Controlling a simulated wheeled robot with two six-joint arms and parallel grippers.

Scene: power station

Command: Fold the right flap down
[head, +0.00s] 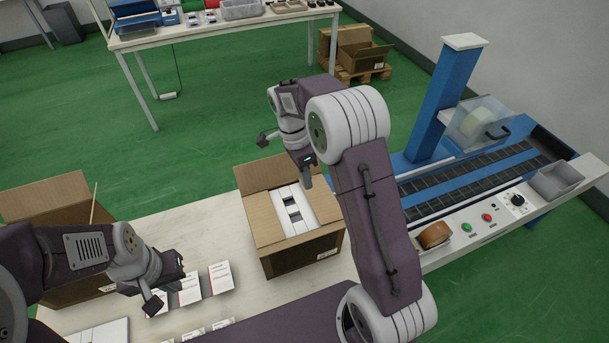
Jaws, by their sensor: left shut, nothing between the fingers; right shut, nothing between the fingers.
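An open cardboard box (296,255) stands on the white table with white packages (292,208) inside. Its left flap (261,220) and its far flap (262,173) show at the rim. The right flap cannot be made out clearly; my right arm covers part of that side. My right gripper (307,180) is shut and empty, pointing down above the box's far right rim; I cannot tell whether it touches the cardboard. My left gripper (177,284) is shut and empty, low over small white cartons, left of the box and apart from it.
Small white cartons (218,279) stand left of the box. Another open cardboard box (48,205) is at the far left, partly behind my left arm. A blue conveyor machine (470,180) with a tape roll (434,235) and buttons is at right. A table (205,29) stands behind.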

